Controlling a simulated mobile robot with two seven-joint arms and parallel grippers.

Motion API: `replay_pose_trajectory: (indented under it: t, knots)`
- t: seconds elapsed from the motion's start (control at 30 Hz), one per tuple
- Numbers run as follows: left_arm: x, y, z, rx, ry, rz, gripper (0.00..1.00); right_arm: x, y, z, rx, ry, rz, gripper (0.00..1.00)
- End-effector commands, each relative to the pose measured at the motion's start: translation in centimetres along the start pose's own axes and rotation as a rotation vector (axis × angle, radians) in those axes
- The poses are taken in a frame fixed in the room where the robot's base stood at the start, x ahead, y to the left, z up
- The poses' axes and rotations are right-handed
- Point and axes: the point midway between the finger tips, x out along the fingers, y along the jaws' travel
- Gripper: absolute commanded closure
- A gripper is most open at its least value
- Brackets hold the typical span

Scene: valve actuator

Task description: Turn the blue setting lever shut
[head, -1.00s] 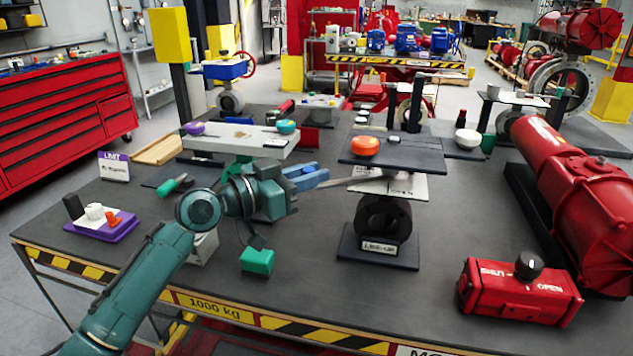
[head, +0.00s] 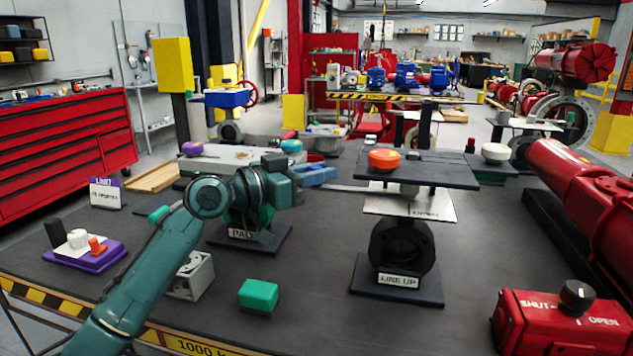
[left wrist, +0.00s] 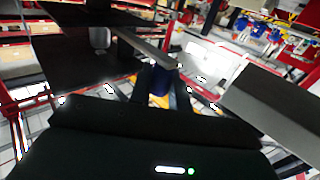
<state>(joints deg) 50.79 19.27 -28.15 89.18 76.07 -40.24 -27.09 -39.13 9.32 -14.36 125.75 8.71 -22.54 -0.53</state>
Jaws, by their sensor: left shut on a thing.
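The setting lever is a flat grey bar (head: 354,189) that runs from my left gripper (head: 327,176) rightward, beneath the dark shelf (head: 455,178) of the LINE-UP stand. My left gripper is shut on the lever's outer end. In the left wrist view the bar (left wrist: 148,47) comes down from the upper left to a dark blue grip (left wrist: 162,80) between the two fingers. The fingers hide much of this grip. The black round valve body (head: 386,244) stands below, under a pale plate (head: 430,207). My right gripper is not in view.
An orange knob (head: 384,159) sits on the dark shelf. The PAD stand (head: 252,243) is behind my left arm. A green block (head: 259,295) lies in front. A red SHUT/OPEN box (head: 560,325) stands at the front right. The bench between box and stand is clear.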

Motion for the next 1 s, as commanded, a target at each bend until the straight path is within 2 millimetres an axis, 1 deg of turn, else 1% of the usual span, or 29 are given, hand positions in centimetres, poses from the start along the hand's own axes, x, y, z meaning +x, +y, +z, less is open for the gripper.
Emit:
replay_pose_trajectory:
  t: [0.67, 0.7, 0.9, 0.93, 1.0]
  knots:
    - [0.02, -0.06, -0.02, 0.001, 0.0, -0.003, 1.0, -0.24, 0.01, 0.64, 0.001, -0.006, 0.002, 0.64]
    - [0.02, -0.05, -0.02, 0.001, 0.0, -0.003, 0.79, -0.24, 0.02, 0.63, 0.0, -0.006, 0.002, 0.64]
    - [0.03, -0.01, 0.01, 0.0, -0.001, -0.002, 0.63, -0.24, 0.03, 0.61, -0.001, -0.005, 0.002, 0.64]
    - [0.03, 0.0, 0.01, 0.0, -0.001, -0.001, 0.61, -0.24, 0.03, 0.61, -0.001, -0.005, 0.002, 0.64]
    - [0.04, 0.02, 0.02, 0.0, -0.001, -0.001, 0.61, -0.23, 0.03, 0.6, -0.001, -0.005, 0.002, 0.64]
